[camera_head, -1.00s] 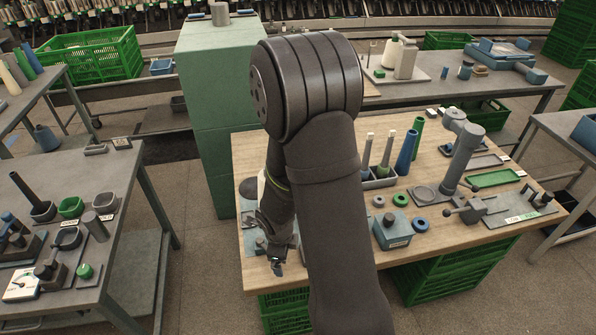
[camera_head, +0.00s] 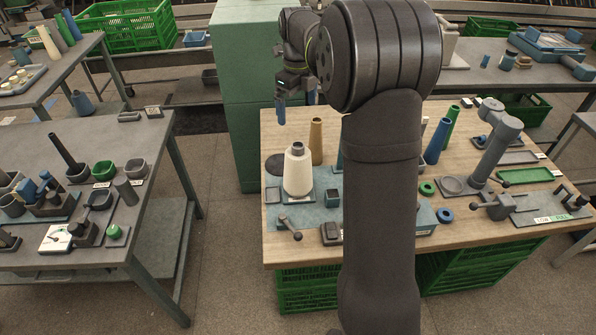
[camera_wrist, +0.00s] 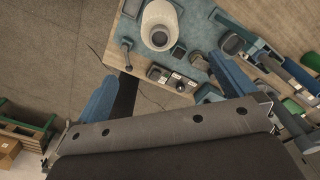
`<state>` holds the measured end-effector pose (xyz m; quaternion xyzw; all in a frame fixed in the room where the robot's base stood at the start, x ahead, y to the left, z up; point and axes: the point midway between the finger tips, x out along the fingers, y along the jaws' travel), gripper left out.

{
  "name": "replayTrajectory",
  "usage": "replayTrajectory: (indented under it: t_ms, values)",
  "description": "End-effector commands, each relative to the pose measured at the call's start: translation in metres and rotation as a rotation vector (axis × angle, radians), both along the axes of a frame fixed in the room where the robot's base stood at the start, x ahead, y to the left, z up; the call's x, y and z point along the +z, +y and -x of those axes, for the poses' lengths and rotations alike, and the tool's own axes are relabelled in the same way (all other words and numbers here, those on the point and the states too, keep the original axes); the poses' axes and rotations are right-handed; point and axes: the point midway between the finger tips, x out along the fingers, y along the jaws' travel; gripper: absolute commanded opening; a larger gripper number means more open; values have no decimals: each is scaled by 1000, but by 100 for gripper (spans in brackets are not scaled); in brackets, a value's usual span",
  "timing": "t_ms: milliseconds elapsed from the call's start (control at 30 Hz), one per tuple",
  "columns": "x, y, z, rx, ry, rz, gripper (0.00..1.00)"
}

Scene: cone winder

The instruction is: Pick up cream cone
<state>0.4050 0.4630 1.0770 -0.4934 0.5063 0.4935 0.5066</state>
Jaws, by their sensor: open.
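The cream cone (camera_head: 298,172) stands upright on a blue-grey base plate (camera_head: 330,212) near the left edge of the wooden table, with a dark top. In the wrist view the cream cone (camera_wrist: 159,38) is seen from above at the top, with a dark opening in it. My gripper (camera_head: 296,103) is open and empty, with blue fingers, raised above the cone in the head view. In the wrist view my gripper's (camera_wrist: 165,90) two blue fingers are spread wide, and the cone lies beyond the space between them. The cone touches neither finger.
A tan cone (camera_head: 316,141) stands close behind the cream cone. A small lever (camera_head: 289,229) and a dark block (camera_head: 330,233) sit at the plate's front. A green cabinet (camera_head: 235,130) stands behind left. My arm hides the table's middle.

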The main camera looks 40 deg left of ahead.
Motion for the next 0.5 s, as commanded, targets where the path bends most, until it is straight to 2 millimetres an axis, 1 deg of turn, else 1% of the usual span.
replayTrajectory:
  t_ms: [67,400,500]
  values:
    - [-10,0,0,-1,3,2,100]
    - [-84,-1,1,0,3,3,100]
    - [-102,-1,1,0,3,3,100]
